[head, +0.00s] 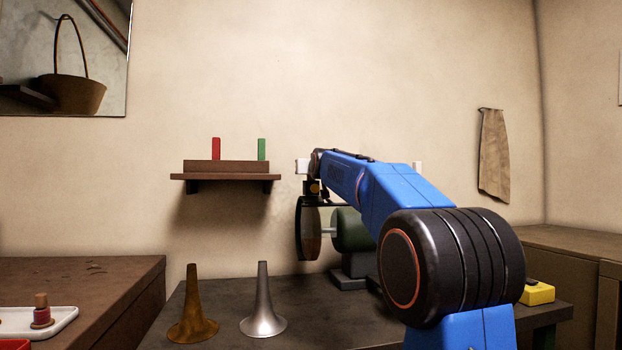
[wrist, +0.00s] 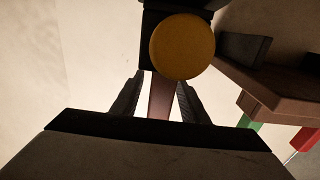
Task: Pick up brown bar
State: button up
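A brown bar (wrist: 161,98) shows between the two dark fingers of my gripper (wrist: 161,84) in the wrist view. Light gaps show on both sides of its visible part. Its far end and the fingertips run up to a black part with a yellow disc (wrist: 182,46), so I cannot tell whether the fingers touch it. In the head view my gripper (head: 312,190) is at the arm's far end, right of the shelf and above the grinder. The fingers and the bar cannot be made out there.
A wall shelf (head: 225,177) holds an upright red bar (head: 216,149) and green bar (head: 262,149). A grinder (head: 352,235) stands below my gripper. A brown horn (head: 192,310) and a silver horn (head: 263,305) stand on the dark bench. A yellow box (head: 538,293) lies at right.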

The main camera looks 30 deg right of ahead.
grip_shut()
